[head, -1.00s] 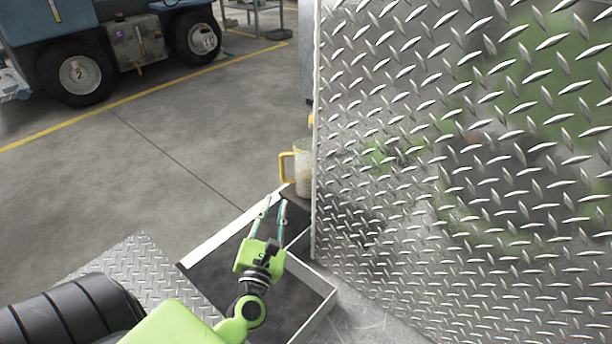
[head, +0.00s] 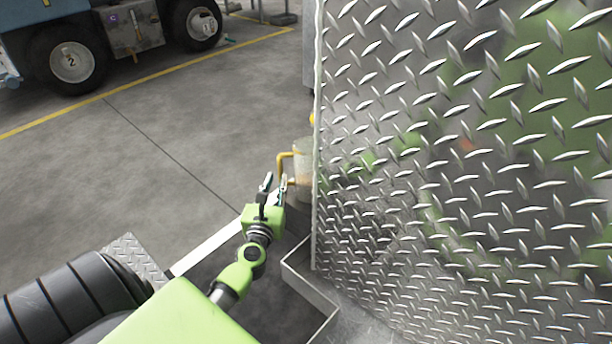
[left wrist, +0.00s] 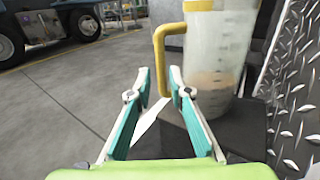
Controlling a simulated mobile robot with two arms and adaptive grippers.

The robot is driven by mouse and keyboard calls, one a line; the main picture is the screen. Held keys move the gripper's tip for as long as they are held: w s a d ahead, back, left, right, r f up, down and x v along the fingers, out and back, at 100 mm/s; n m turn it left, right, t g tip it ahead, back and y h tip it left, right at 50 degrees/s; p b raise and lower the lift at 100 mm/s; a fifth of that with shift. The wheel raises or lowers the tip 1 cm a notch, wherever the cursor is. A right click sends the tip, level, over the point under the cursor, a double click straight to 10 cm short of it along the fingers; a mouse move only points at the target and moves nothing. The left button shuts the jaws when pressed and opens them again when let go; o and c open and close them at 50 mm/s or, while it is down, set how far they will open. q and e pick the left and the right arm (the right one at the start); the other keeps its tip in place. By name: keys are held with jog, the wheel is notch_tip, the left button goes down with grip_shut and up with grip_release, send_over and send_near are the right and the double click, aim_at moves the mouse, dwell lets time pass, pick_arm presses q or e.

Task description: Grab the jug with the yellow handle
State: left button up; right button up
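The jug (head: 303,163) is a translucent container with a yellow handle (head: 283,158) on its left side. In the head view its right part is hidden behind the diamond-plate panel. In the left wrist view the jug (left wrist: 221,58) stands upright on a dark surface, with the yellow handle (left wrist: 158,52) facing left. My left gripper (head: 274,183) is open and empty, just short of the handle. In the left wrist view the handle's lower part lies between and beyond the fingertips (left wrist: 158,75). My right gripper is not in view.
A large diamond-plate metal panel (head: 450,170) stands close to the right of the jug. A tray with light rims (head: 205,250) lies below my left arm. The floor (head: 160,165) to the left is open, with a blue vehicle (head: 80,45) far behind.

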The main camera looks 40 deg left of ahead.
aim_at(280, 171)
pick_arm(q)
jog(key=b+x, duration=0.1)
jog(key=x, duration=0.4)
jog(key=shift+w+a+b, duration=0.15)
jog(key=shift+w+b, duration=0.2)
grip_shut()
jog(key=shift+r, duration=0.1)
